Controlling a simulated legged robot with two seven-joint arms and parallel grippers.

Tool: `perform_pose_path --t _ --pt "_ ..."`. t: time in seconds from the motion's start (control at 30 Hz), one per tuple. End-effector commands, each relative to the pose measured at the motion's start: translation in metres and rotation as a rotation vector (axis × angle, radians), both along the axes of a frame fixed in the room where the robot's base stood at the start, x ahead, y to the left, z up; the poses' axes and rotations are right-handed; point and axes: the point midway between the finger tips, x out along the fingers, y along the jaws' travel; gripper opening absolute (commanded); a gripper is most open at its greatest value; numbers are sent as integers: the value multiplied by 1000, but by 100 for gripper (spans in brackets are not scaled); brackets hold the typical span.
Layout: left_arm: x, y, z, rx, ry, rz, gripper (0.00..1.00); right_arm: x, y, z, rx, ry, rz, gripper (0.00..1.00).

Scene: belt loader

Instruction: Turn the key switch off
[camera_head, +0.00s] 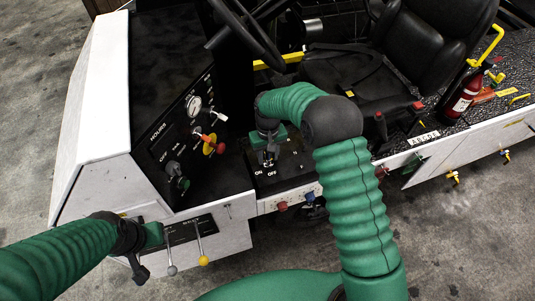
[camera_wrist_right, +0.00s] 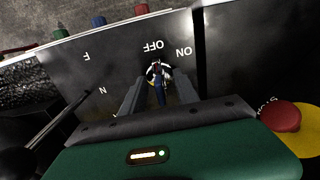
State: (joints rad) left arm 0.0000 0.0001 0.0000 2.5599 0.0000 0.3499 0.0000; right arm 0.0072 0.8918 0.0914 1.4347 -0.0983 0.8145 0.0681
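The key switch (camera_wrist_right: 157,72) shows in the right wrist view as a round silvery switch with a blue key in it, beside the printed words ON and OFF. It sits on a dark panel (camera_head: 293,165), where the same labels show in the head view. My right gripper (camera_wrist_right: 158,82) is open, with one grey finger on each side of the key and a visible gap; I cannot tell whether either finger touches it. In the head view my right gripper (camera_head: 269,156) points down over the panel and hides the switch. My left gripper (camera_head: 146,248) is beside the belt levers; its fingers are unclear.
A red knob on a yellow base (camera_wrist_right: 280,117) stands close beside my right gripper. A console with a gauge (camera_head: 194,105) and knobs is to the left. Two levers (camera_head: 201,250) stand near my left gripper. A steering wheel (camera_head: 245,30) and black seat (camera_head: 405,50) are behind.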

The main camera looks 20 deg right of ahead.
Motion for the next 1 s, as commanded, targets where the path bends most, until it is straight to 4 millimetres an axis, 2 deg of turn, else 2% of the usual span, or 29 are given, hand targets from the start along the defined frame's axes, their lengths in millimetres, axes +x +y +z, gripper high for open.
perform_pose_path --t 0.17,0.27,0.5,0.7,0.83,1.0 --pt "0 0 -2 0 0 0 36 1 0 14 0 -2 0 37" --pt "0 0 -6 0 0 0 36 1 0 37 0 -4 0 37" --pt "0 0 -12 0 0 0 36 3 0 108 0 -5 0 37" --pt "0 0 -13 0 0 0 36 3 0 153 0 -2 0 37" --pt "0 0 -13 0 0 0 36 3 0 165 0 1 0 37" --pt "0 0 -13 0 0 0 36 2 0 167 0 3 0 37"
